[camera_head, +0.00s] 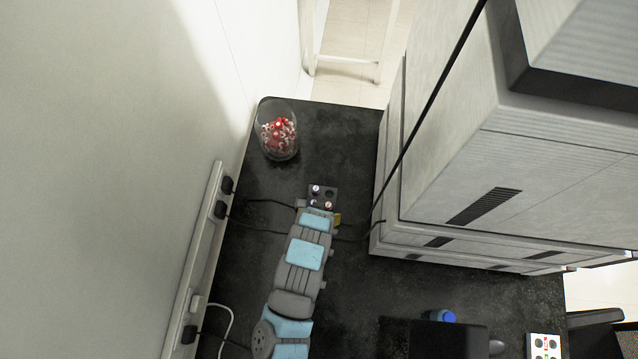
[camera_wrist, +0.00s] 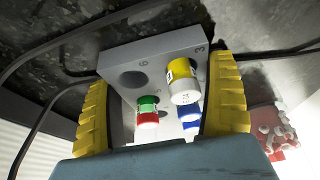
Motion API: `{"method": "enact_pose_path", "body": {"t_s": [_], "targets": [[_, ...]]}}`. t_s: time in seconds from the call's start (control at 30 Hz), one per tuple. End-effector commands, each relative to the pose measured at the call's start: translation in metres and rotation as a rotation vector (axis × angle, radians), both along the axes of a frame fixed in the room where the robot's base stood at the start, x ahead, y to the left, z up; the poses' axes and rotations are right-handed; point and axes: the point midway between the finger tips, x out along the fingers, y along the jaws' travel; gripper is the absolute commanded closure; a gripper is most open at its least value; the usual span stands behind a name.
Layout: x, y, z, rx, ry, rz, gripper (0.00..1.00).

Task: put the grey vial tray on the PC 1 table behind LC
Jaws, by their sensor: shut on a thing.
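The grey vial tray (camera_head: 322,190) is over the black table (camera_head: 345,140), in the strip between the wall and the tall LC stack (camera_head: 450,170). My gripper (camera_head: 319,213) reaches over the table from the front and is shut on the tray. In the wrist view the yellow fingers of my gripper (camera_wrist: 160,80) clasp the tray (camera_wrist: 125,55) from both sides. Vials with yellow, green-and-red and blue markings sit in it, and one numbered hole is empty. Whether the tray touches the table top cannot be told.
A glass jar (camera_head: 278,130) of red and white pieces stands at the far left of the table. Black cables run close beside the tray. A power strip (camera_head: 200,255) lines the wall. A blue-capped bottle (camera_head: 442,316) stands at the front. Bare table lies beyond the tray.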

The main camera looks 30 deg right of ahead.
Motion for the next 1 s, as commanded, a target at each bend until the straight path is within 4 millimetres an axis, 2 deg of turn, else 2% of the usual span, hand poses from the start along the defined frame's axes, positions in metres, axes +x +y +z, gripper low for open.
{"method": "enact_pose_path", "body": {"t_s": [0.13, 0.17, 0.2, 0.57, 1.0], "targets": [[0.0, 0.0, -0.001, -0.001, 0.0, 0.0, 0.5], [0.0, 0.0, 0.0, -0.001, 0.001, 0.0, 0.04], [0.0, 0.0, 0.0, -0.001, 0.001, 0.0, 0.0], [-0.001, 0.0, 0.005, -0.002, -0.001, 0.0, 0.0], [-0.017, 0.012, 0.051, -0.002, -0.001, 0.003, 0.0]]}}
